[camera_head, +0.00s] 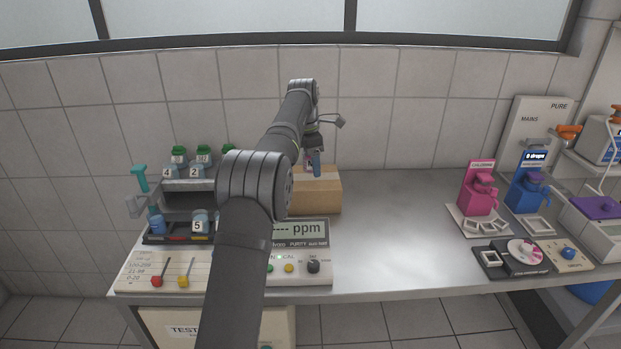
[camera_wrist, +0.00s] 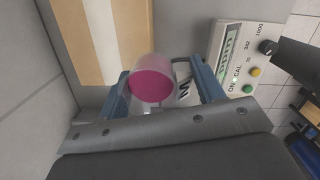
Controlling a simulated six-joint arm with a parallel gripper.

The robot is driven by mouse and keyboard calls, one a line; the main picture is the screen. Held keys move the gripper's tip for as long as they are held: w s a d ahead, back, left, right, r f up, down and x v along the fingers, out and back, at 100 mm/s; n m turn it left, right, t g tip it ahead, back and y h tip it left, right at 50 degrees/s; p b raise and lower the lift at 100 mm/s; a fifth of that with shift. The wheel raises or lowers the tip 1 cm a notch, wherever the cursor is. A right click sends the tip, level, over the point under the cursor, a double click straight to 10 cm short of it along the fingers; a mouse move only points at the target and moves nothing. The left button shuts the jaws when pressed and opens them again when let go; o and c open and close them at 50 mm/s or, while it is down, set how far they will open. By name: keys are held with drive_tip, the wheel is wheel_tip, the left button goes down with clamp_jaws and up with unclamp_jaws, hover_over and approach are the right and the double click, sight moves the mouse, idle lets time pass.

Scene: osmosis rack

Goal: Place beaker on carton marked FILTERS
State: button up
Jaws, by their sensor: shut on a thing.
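My gripper (camera_head: 314,164) is shut on a small beaker (camera_wrist: 152,82) of pink liquid, which sits between the two blue fingers (camera_wrist: 160,74) in the wrist view. In the head view my arm and fingers hide most of the beaker. A brown carton (camera_head: 322,190) stands on the bench behind the ppm meter, partly hidden by my arm. The gripper appears over or close by the carton's top in the head view. In the wrist view the carton (camera_wrist: 92,28) lies beyond the beaker, toward the upper left. I cannot read any FILTERS marking.
A ppm meter (camera_head: 301,232) stands in front of the carton; it also shows in the wrist view (camera_wrist: 240,60). A rack (camera_head: 185,200) with numbered jars is at left. Pink (camera_head: 480,190) and blue (camera_head: 527,187) dispensers stand at right. The bench middle (camera_head: 400,220) is clear.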

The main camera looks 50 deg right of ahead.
drive_tip(key=s+d+r, duration=0.2)
drive_tip(key=s+r, duration=0.1)
drive_tip(key=s, duration=0.5)
hover_over(307, 188)
drive_tip(key=f, duration=0.7)
drive_tip(key=shift+a, duration=0.3)
drive_tip(key=shift+f, duration=2)
drive_tip(key=shift+f, duration=0.15)
drive_tip(key=o, duration=1)
drive_tip(key=shift+c, duration=0.2)
wheel_tip(307, 188, up, 12)
drive_tip(key=a, duration=0.1)
drive_tip(key=shift+w+a, duration=0.15)
drive_tip(key=shift+w, duration=0.2)
